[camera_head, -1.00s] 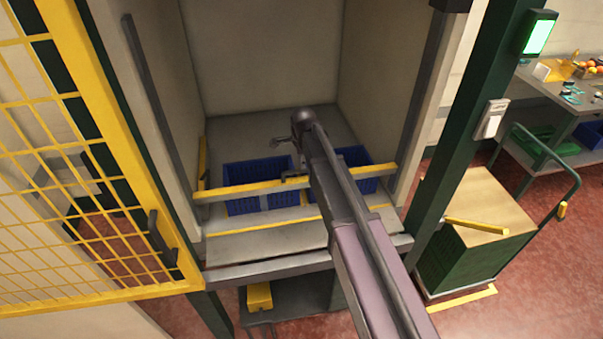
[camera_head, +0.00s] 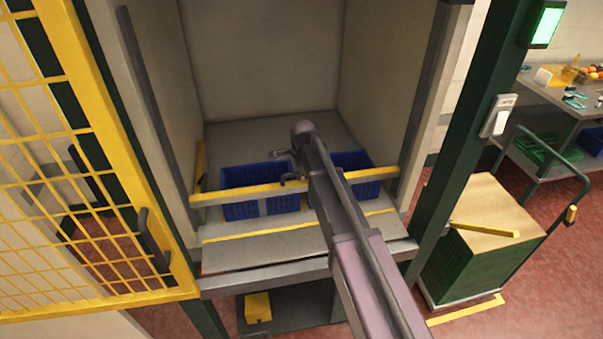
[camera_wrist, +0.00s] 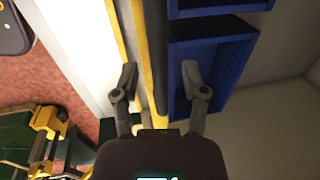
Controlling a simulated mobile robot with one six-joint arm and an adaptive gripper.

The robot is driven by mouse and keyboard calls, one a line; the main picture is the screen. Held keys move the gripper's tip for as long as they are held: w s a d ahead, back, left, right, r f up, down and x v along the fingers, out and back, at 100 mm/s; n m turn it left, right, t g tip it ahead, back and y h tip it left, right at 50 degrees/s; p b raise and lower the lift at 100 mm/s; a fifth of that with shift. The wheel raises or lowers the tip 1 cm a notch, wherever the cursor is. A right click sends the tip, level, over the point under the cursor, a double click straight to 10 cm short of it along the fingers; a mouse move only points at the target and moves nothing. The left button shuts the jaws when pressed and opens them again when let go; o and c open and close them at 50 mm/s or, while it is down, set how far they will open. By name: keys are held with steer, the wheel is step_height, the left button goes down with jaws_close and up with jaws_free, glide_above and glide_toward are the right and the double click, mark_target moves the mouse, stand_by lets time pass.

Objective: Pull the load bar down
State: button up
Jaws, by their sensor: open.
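The load bar (camera_head: 235,192) is a yellow bar running across the front of the bay, in front of two blue crates. It looks nearly level. In the wrist view the bar (camera_wrist: 148,50) runs up and down the picture, with a yellow face and a dark side. My gripper (camera_head: 285,166) is at the middle of the bar, partly hidden by my arm. In the wrist view my gripper (camera_wrist: 159,75) is open, with one finger on each side of the bar. Gaps show between the fingers and the bar; whether anything touches is unclear.
Blue crates (camera_head: 240,208) stand on the bay floor behind the bar. Walls enclose the bay. A yellow mesh gate (camera_head: 75,190) stands at the left.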

mark_target(301, 190)
steer(key=shift+c, duration=0.2)
jaws_close()
step_height(301, 190, down, 9)
steer(key=b, duration=0.9)
steer(key=shift+s+f, duration=0.1)
steer(key=shift+f, duration=0.05)
steer(key=shift+o, duration=0.2)
jaws_free()
steer(key=shift+f, duration=0.1)
